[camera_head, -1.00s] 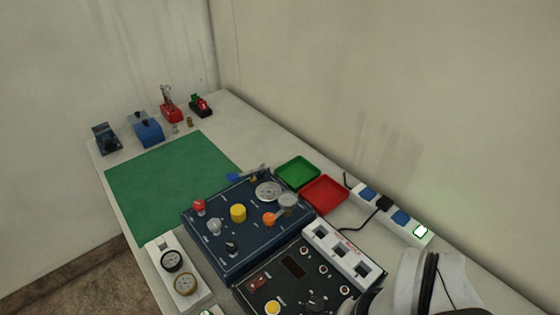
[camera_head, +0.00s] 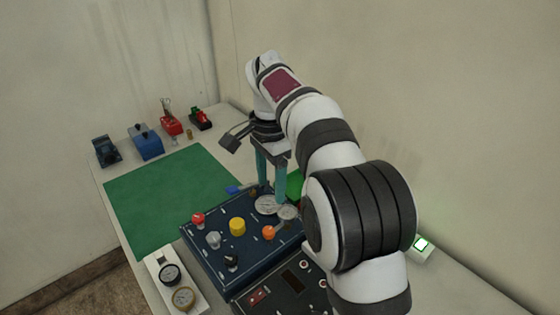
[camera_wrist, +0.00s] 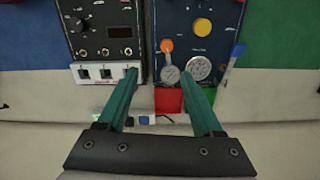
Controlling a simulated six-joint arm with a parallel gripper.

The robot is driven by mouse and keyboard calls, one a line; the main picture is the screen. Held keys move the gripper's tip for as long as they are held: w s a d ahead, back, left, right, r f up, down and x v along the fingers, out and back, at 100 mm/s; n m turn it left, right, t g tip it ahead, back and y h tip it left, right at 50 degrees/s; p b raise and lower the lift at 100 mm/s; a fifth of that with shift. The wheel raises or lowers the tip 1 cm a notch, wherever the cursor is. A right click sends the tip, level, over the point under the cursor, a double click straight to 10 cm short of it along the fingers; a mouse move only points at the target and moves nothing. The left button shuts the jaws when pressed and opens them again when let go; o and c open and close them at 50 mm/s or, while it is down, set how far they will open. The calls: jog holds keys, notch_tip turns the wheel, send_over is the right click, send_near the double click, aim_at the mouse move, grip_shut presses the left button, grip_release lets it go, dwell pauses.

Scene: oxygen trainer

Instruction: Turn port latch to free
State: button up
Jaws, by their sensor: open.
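The dark blue panel (camera_head: 222,247) lies on the table; it also shows in the wrist view (camera_wrist: 187,14). It carries a yellow knob (camera_head: 237,226), an orange-ended lever (camera_head: 268,233), a red knob (camera_head: 197,218), a grey knob (camera_head: 213,240) and a round dial (camera_head: 267,205). A blue-handled lever (camera_head: 233,189) sits at its far edge and shows at right in the wrist view (camera_wrist: 237,50). I cannot tell which part is the port latch. My gripper (camera_head: 272,193) points down over the panel's far edge, open and empty, its teal fingers apart in the wrist view (camera_wrist: 158,77).
A black panel (camera_head: 275,288) adjoins the blue one. A green tray (camera_head: 295,184) stands behind; a red tray (camera_wrist: 168,100) shows between my fingers. The green mat (camera_head: 165,195) is clear. A gauge block (camera_head: 168,255) stands at front left; small tools line the far left.

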aim_at(268, 230)
jog(key=f, duration=1.1)
jog(key=w+a+f, duration=0.1)
jog(key=f, duration=0.4)
jog(key=shift+w+f, duration=0.1)
jog(key=shift+f, duration=0.1)
grip_shut()
